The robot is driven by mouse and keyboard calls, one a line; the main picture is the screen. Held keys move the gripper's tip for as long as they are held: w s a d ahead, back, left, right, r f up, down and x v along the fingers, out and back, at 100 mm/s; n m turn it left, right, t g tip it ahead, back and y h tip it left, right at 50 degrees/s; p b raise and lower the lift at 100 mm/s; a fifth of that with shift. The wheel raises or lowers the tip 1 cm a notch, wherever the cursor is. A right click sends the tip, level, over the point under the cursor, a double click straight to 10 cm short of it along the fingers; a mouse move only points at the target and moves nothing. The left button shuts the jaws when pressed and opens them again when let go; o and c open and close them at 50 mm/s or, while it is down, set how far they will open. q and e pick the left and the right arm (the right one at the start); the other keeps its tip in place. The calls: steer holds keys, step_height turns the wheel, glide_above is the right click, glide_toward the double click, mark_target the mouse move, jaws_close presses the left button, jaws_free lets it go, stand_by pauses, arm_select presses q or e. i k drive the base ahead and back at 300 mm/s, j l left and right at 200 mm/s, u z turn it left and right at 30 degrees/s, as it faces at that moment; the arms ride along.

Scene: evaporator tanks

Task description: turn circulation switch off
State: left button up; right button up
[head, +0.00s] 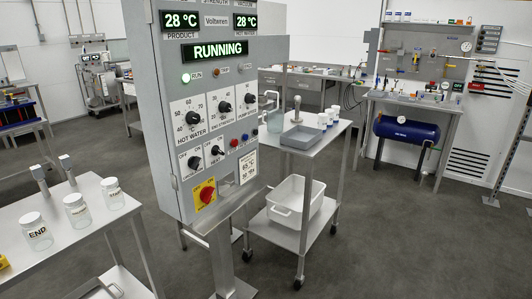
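Two black OFF/ON rotary switches, a left one (194,163) and a right one (216,151), sit low on the panel. Their small labels are too blurred to read surely, so I cannot tell which is the circulation switch or where each pointer stands. Neither of my grippers is in view.
A red emergency knob (207,194) on yellow sits below the switches. A steel table (90,235) with labelled jars is at the lower left. A wheeled cart (325,140) with a grey tray stands right behind the cabinet. The floor (410,240) at the right is clear.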

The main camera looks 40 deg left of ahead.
mark_target(194, 162)
steer(key=i+l+u, duration=0.1)
steer(key=i+u, duration=0.2)
steer(key=i, duration=0.2)
steer(key=i+l+u, duration=0.2)
steer(key=i+u, duration=0.15)
steer(key=i, duration=0.15)
steer(key=i+l+u, duration=0.3)
steer(key=i+l, duration=0.05)
steer(key=i, duration=0.1)
